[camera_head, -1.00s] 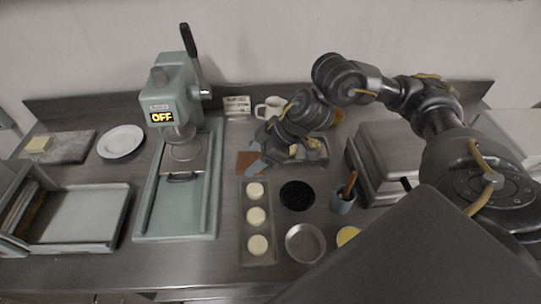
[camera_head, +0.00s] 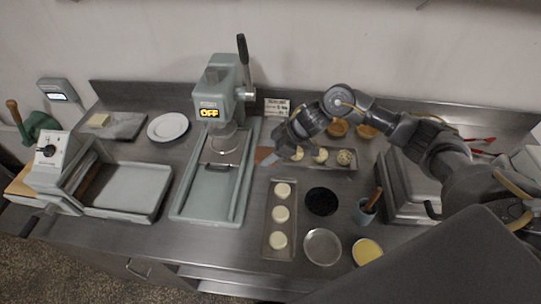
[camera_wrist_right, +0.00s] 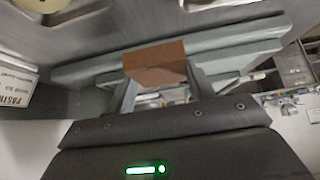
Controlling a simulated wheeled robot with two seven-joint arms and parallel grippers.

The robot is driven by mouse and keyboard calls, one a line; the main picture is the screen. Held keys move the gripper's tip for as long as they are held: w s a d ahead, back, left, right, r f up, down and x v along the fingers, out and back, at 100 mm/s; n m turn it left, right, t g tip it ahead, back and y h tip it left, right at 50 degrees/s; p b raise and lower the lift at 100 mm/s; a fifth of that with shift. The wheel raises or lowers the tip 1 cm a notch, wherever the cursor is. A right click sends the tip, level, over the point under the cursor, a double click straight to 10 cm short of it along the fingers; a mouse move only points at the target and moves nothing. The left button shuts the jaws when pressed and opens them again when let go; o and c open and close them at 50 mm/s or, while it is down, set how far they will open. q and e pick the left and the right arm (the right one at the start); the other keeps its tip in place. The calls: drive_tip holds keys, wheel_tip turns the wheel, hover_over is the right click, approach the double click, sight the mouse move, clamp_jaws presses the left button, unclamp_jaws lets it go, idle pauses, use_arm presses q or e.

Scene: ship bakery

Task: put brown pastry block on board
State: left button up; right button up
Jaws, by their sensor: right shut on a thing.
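The brown pastry block (camera_head: 264,155) is a flat-sided brown piece, partly hidden by my right gripper (camera_head: 268,162) in the head view. In the right wrist view the block (camera_wrist_right: 155,64) sits between the fingertips of my right gripper (camera_wrist_right: 160,80), which is shut on it. It is beside the right edge of the grey-green press base. A grey stone board (camera_head: 128,127) lies at the back left of the counter with a pale yellow block (camera_head: 98,120) on its left part. My left gripper is not in view.
The press (camera_head: 222,95), with a raised lever, stands between my right gripper and the board. A white plate (camera_head: 168,127) lies right of the board. A tray of dough rounds (camera_head: 278,253), a black round dish (camera_head: 321,201) and a cup (camera_head: 364,212) stand nearer the front.

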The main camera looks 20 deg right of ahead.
sight(271, 150)
drive_tip(key=shift+w+d+f, duration=0.2)
drive_tip(key=shift+w+f, duration=0.3)
drive_tip(key=shift+f, duration=0.05)
drive_tip(key=shift+w+d+f, duration=0.15)
drive_tip(key=shift+w+f, duration=0.3)
drive_tip(key=shift+f, duration=0.05)
drive_tip(key=shift+w+d+f, duration=0.1)
drive_tip(key=shift+w+f, duration=0.1)
drive_tip(key=shift+f, duration=0.05)
drive_tip(key=shift+w+f, duration=0.25)
drive_tip(key=shift+f, duration=0.1)
wheel_tip(271, 150, down, 3)
drive_tip(key=shift+p, duration=0.4)
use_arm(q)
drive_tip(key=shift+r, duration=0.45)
use_arm(e)
drive_tip(key=shift+f, duration=0.1)
drive_tip(key=shift+f, duration=0.15)
drive_tip(key=o, duration=1.1)
